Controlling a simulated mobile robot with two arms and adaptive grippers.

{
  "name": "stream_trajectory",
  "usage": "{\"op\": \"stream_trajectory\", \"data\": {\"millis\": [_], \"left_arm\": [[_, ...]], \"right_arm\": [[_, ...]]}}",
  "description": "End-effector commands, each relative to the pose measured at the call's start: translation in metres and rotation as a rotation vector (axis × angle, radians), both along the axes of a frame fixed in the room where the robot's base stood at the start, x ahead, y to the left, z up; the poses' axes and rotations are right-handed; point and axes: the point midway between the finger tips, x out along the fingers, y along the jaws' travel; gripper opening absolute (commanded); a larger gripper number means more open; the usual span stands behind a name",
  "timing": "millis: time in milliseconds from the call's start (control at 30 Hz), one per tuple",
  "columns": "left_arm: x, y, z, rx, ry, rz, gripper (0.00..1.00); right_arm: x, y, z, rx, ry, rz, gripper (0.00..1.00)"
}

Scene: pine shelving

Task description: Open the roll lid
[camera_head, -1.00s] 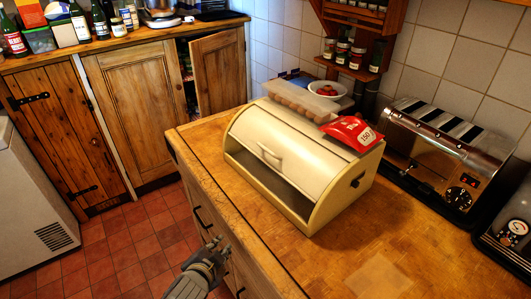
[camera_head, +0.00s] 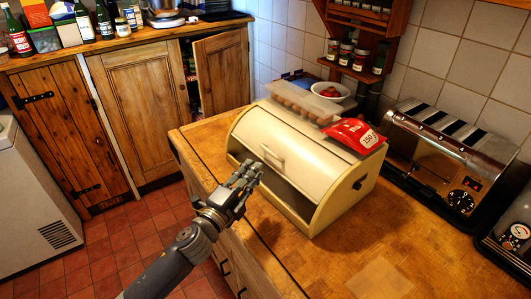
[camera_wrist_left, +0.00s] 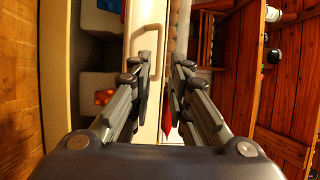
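The cream bread box (camera_head: 331,212) stands on the wooden counter. Its curved roll lid (camera_head: 290,135) is partly raised, with a dark gap along the lower front. The lid handle (camera_head: 272,157) is at the front of the lid; it also shows in the left wrist view (camera_wrist_left: 153,70). My left gripper (camera_head: 250,170) is in front of the box, close to the handle and lower lid edge. In the left wrist view its fingers (camera_wrist_left: 162,72) are apart, with the lid beyond them. I cannot tell whether they touch it. My right gripper is not in view.
A red packet (camera_head: 352,134), an egg carton (camera_head: 298,102) and a bowl (camera_head: 331,92) are on or behind the box top. A toaster (camera_head: 448,150) stands to the right. The counter's front right (camera_head: 330,265) is mostly clear. Items show inside the box (camera_wrist_left: 98,58).

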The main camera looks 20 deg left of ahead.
Motion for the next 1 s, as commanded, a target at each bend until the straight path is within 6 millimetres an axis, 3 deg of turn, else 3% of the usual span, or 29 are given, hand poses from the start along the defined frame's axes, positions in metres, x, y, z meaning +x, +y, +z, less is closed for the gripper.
{"op": "stream_trajectory", "data": {"millis": [200, 433, 867, 933, 1000], "left_arm": [[0.042, -0.008, 0.006, -0.003, 0.0, 0.002, 0.17], [0.071, -0.014, 0.007, -0.003, 0.001, 0.002, 0.17], [0.08, -0.016, 0.006, -0.003, 0.002, 0.001, 0.17], [0.08, -0.016, 0.006, -0.004, 0.002, 0.001, 0.04], [0.08, -0.016, 0.006, -0.004, 0.002, 0.001, 0.0]], "right_arm": [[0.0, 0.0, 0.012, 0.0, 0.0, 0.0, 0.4], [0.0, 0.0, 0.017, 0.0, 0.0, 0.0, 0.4], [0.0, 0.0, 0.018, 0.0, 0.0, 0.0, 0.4], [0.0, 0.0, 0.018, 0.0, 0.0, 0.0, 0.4], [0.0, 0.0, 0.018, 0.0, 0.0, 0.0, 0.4]]}}
